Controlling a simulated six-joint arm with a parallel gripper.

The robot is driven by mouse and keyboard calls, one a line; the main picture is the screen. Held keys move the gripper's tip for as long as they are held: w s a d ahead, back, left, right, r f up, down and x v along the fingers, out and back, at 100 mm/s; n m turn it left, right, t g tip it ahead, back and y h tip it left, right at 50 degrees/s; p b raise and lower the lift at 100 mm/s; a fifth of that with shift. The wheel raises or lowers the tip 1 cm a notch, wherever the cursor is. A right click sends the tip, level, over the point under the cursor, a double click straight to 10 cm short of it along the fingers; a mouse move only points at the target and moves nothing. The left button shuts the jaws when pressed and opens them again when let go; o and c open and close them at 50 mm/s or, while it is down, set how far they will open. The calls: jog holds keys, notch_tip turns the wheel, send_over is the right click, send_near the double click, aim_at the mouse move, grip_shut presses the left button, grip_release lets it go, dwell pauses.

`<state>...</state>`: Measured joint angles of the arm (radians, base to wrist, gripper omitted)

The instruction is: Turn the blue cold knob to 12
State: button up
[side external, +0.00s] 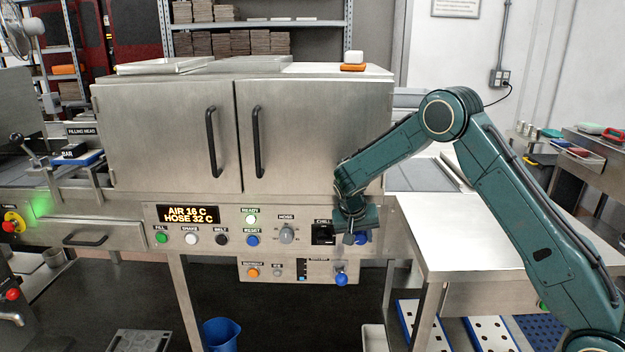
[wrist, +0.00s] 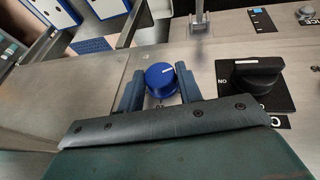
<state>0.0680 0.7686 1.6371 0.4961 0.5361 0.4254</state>
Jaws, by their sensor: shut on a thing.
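A black switch (wrist: 250,74) marked ON stands close beside my gripper. A grey hose knob (side external: 287,235) and several buttons line the panel. A display (side external: 188,214) reads AIR 16 C, HOSE 32 C. A blue-ended valve (side external: 341,280) is below. A bare steel table (side external: 470,235) stands right.

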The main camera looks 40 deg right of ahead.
jog(key=shift+s+d+m+t+y, duration=0.15)
jog(key=shift+m+t+y, duration=0.1)
jog(key=shift+t+y, duration=0.5)
jog(key=shift+s+d+m+t+y, duration=0.1)
jog(key=shift+m+t+y, duration=0.15)
jog(key=shift+t+y, duration=0.5)
jog(key=o, duration=1)
jog(key=shift+w+a+g+h, duration=0.1)
jog(key=shift+a+g+h, duration=0.05)
jog(key=shift+g+h, duration=0.15)
